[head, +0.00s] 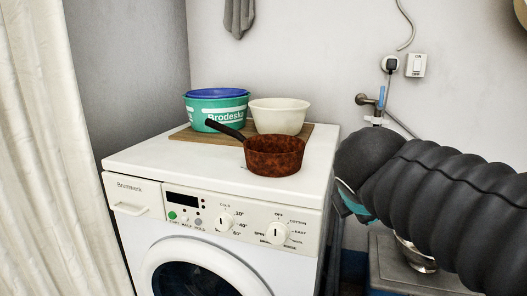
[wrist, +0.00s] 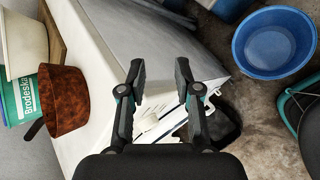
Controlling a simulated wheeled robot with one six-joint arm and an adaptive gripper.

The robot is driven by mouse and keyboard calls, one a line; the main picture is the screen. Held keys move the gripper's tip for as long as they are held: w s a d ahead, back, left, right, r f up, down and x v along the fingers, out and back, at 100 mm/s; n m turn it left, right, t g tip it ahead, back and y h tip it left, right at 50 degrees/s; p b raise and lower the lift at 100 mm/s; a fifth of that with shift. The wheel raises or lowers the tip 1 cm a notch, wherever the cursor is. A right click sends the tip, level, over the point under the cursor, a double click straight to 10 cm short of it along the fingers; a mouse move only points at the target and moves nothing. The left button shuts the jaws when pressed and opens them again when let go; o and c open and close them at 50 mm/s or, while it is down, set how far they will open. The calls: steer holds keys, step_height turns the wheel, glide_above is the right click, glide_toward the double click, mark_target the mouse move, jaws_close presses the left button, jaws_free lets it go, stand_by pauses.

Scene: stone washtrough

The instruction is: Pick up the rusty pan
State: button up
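The rusty pan (head: 274,156) is reddish brown with a dark handle. In the head view it stands upright on the white washing machine top, close to the front edge, its handle pointing to the back left. It also shows at the left of the wrist view (wrist: 65,101). My gripper (wrist: 160,75) is open and empty in the wrist view, its two fingers apart, to the right of the pan and not touching it. In the head view the gripper is mostly hidden behind my dark ribbed arm, right of the machine.
Behind the pan, a green tub with blue lid (head: 216,107) and a cream bowl (head: 279,115) stand on a wooden board (head: 190,135). The washing machine (head: 150,160) has bare top at left. A tap (head: 368,100) is on the wall. A blue basin (wrist: 273,46) lies on the floor.

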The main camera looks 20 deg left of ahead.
steer(key=a+r+n+t+y, duration=0.1)
steer(key=a+r+n, duration=0.3)
steer(key=a+n, duration=0.5)
steer(key=n+t+y, duration=0.2)
steer(key=n+y, duration=0.1)
steer(key=n, duration=0.4)
glide_toward(245, 145)
steer(key=x, duration=1)
steer(key=shift+w+a+f, duration=0.1)
steer(key=shift+w+a, duration=0.05)
steer(key=shift+w, duration=0.05)
jaws_close()
